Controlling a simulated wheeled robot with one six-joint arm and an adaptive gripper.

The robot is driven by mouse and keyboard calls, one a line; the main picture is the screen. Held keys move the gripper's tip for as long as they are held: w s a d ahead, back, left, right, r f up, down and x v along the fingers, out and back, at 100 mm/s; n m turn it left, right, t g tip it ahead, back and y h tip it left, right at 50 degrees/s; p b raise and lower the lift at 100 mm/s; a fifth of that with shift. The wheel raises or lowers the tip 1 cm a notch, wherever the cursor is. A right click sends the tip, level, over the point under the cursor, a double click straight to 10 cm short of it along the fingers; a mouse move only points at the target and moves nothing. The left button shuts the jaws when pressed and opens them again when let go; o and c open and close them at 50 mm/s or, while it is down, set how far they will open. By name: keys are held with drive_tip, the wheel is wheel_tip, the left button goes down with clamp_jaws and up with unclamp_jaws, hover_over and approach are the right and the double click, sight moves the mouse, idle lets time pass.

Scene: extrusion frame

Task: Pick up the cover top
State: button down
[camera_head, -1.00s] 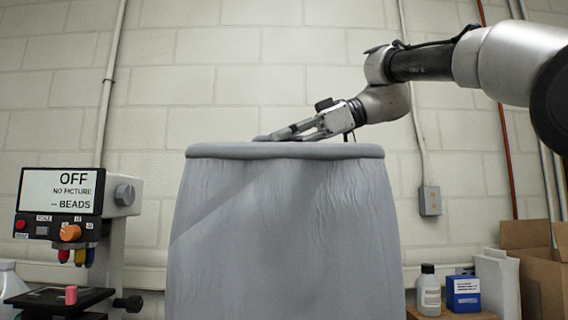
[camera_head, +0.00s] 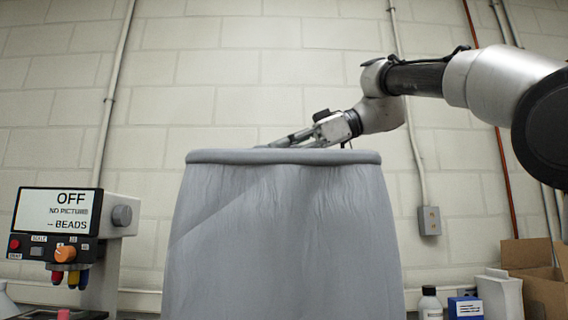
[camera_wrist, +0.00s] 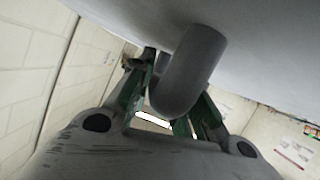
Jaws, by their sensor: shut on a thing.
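The cover (camera_head: 285,235) is a tall grey cloth-like shape with a thick rounded rim along its flat top (camera_head: 230,157), in the middle of the head view. Its lower end is out of view. My gripper (camera_head: 275,143) reaches in from the right, low over the top. In the wrist view, my gripper (camera_wrist: 165,85) has its greenish fingers on either side of a smooth grey rounded loop (camera_wrist: 190,70) that joins the broad grey surface above. It is shut on this part of the cover top. The exact finger contact is partly hidden by the loop.
At the left stands a device with a screen reading OFF (camera_head: 57,213). At the lower right are a bottle (camera_head: 429,304), a blue box (camera_head: 465,307) and an open carton (camera_head: 535,285). A block wall with pipes is behind.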

drive_tip(key=s+d, duration=0.2)
drive_tip(key=d, duration=1.6)
drive_tip(key=shift+r, duration=0.45)
drive_tip(key=c, duration=2.2)
unclamp_jaws()
clamp_jaws()
drive_tip(key=shift+a, duration=0.15)
drive_tip(key=shift+s, duration=0.1)
